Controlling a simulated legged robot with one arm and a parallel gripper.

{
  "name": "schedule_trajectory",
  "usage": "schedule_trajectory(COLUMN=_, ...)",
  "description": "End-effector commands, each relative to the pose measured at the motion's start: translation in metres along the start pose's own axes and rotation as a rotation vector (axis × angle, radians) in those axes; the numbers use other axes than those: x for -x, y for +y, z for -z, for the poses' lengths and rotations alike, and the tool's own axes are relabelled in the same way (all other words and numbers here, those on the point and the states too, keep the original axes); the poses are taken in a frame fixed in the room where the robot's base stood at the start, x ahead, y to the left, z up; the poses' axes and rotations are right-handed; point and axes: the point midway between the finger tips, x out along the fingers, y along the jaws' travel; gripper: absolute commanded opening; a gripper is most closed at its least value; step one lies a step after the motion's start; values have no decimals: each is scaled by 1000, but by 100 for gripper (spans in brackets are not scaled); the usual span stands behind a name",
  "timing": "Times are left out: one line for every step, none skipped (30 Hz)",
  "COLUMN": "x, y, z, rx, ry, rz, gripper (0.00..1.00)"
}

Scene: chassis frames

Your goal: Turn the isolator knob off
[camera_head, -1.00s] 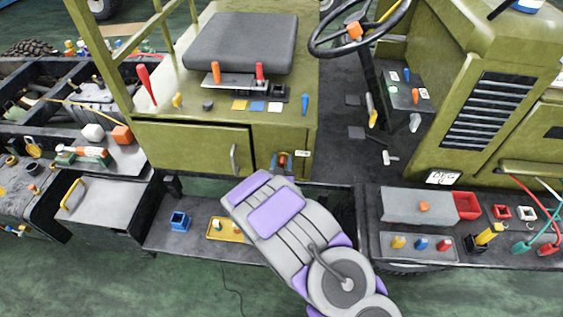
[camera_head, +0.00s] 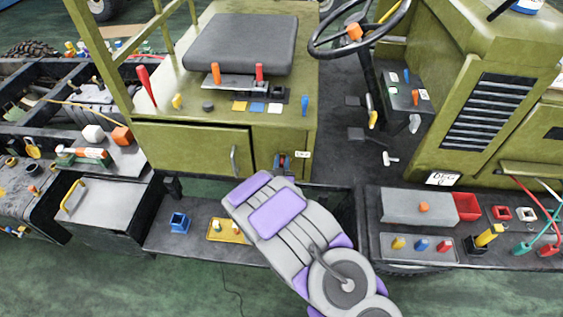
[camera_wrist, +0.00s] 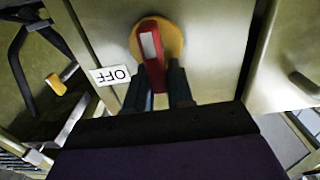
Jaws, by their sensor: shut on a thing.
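The isolator knob is a red bar handle (camera_wrist: 151,58) with a pale patch, on a round yellow plate (camera_wrist: 176,38), in the wrist view. The bar is slightly tilted from the picture's vertical. A white label (camera_wrist: 110,75) reading OFF, upside down, sits to its left. My gripper (camera_wrist: 162,78) has its two dark fingers on either side of the bar's near end and is shut on it. In the head view the knob (camera_head: 285,161) is small on the green cabinet front, with the label (camera_head: 303,154) to its right. My arm hides much of the gripper there.
A green cabinet door with a handle (camera_head: 234,160) is left of the knob. Below, a dark shelf carries a blue open box (camera_head: 180,222) and a yellow tray (camera_head: 218,237). A grey panel with coloured knobs (camera_head: 420,246) is at the right.

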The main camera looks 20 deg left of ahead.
Motion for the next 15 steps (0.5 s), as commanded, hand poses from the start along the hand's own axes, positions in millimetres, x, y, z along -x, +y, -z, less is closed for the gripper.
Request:
schedule_trajectory(x=0, y=0, z=0, rx=5, ry=0, rz=1, gripper=0)
schedule_trajectory(x=0, y=-1, z=0, rx=10, ry=0, rz=1, gripper=0)
schedule_trajectory(x=0, y=-1, z=0, rx=19, ry=0, rz=1, gripper=0)
schedule_trajectory(x=0, y=-1, z=1, rx=26, ry=0, rz=1, gripper=0)
schedule_trajectory(x=0, y=-2, z=1, rx=35, ry=0, rz=1, gripper=0)
schedule_trajectory(x=0, y=-2, z=1, rx=51, ry=0, rz=1, gripper=0)
schedule_trajectory(x=0, y=-3, z=1, rx=64, ry=0, rz=1, gripper=0)
schedule_trajectory(x=0, y=-3, z=1, rx=80, ry=0, rz=2, gripper=0)
schedule_trajectory(x=0, y=-4, z=1, rx=102, ry=0, rz=2, gripper=0)
schedule_trajectory(x=0, y=-4, z=1, rx=122, ry=-1, rz=2, gripper=0)
schedule_trajectory(x=0, y=-5, z=1, rx=143, ry=-1, rz=2, gripper=0)
schedule_trajectory(x=0, y=-6, z=1, rx=173, ry=-1, rz=2, gripper=0)
schedule_trajectory(x=0, y=-7, z=0, rx=197, ry=-1, rz=2, gripper=0)
schedule_trajectory(x=0, y=-7, z=0, rx=222, ry=-1, rz=3, gripper=0)
schedule_trajectory(x=0, y=-8, z=0, rx=257, ry=-1, rz=3, gripper=0)
